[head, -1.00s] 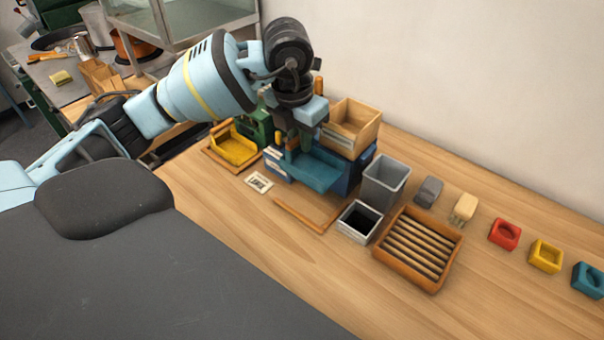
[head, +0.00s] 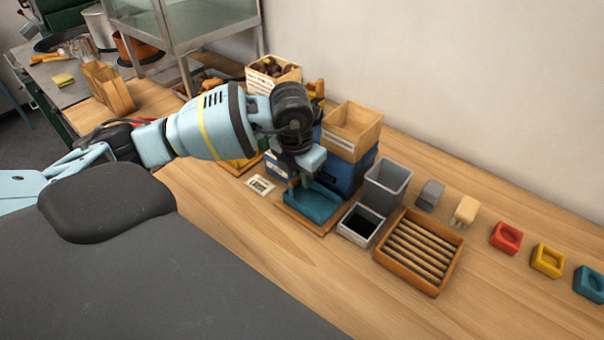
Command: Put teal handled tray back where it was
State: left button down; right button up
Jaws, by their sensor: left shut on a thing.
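The teal handled tray (head: 314,207) is at the front of the blue box, within or just over a wooden frame (head: 302,222) on the table. I cannot tell whether it rests fully on the surface. My left gripper (head: 305,181) points down from above and is shut on the tray at its back left part; the fingertips are partly hidden. The blue box (head: 352,175) stands behind the tray with an open wooden box (head: 352,128) on top. My right gripper is not in view.
A small dark-filled grey bin (head: 360,224), a tall grey bin (head: 386,185) and a slatted wooden tray (head: 419,252) stand close on the right. A printed card (head: 260,187) lies to the left. Red (head: 506,238), yellow (head: 547,260) and teal blocks line the right. The front table is clear.

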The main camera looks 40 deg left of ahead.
pick_arm(q)
jog(key=c, duration=1.5)
grip_release()
jog(key=shift+o, duration=0.2)
notch_tip(320, 180, up, 12)
jog(key=s, duration=0.1)
jog(key=shift+s+p, duration=0.3)
jog(key=shift+s, duration=0.1)
